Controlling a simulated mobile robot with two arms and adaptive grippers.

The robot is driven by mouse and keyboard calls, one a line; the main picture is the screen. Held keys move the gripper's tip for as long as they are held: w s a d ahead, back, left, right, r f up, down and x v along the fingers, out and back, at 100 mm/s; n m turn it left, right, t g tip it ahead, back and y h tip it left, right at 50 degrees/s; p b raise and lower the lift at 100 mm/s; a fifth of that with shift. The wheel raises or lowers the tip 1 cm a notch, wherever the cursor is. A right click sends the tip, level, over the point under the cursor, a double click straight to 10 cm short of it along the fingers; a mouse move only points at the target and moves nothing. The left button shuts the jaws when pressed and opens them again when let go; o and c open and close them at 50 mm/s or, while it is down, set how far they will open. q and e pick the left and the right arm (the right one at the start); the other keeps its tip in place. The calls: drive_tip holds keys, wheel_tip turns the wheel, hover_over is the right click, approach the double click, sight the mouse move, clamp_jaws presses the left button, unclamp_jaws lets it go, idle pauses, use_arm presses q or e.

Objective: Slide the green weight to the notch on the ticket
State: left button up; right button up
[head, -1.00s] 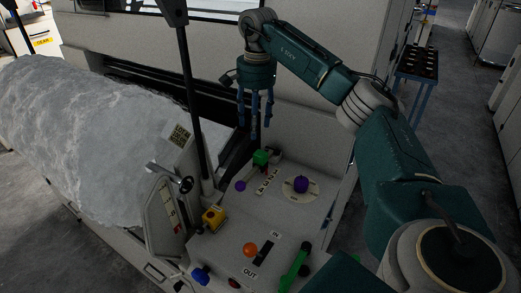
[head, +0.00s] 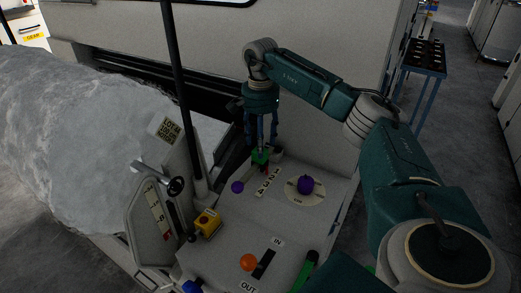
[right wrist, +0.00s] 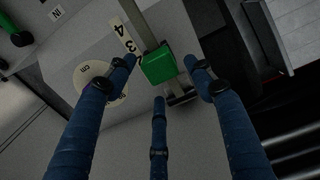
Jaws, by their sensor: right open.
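The green weight (head: 260,157) is a small block at the back of the grey panel, beside a numbered strip (head: 268,181). It also shows in the right wrist view (right wrist: 158,65), on a pale bar. My right gripper (head: 261,143) is open and points down just above the weight. In the right wrist view its blue fingers are spread around the weight; I cannot tell whether they touch it. The printed ticket (head: 166,129) stands tilted at the panel's left; its small text is hard to read. My left gripper is not in view.
A purple knob on a round dial (head: 305,185), a purple ball (head: 237,187), a yellow box (head: 207,223), an orange ball (head: 249,262) and a green lever (head: 304,272) stand on the panel. A dark post (head: 181,95) rises left of my gripper. A fibre roll (head: 70,150) lies left.

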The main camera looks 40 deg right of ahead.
drive_tip(key=shift+f, duration=2)
clamp_jaws()
drive_tip(key=shift+p, duration=0.3)
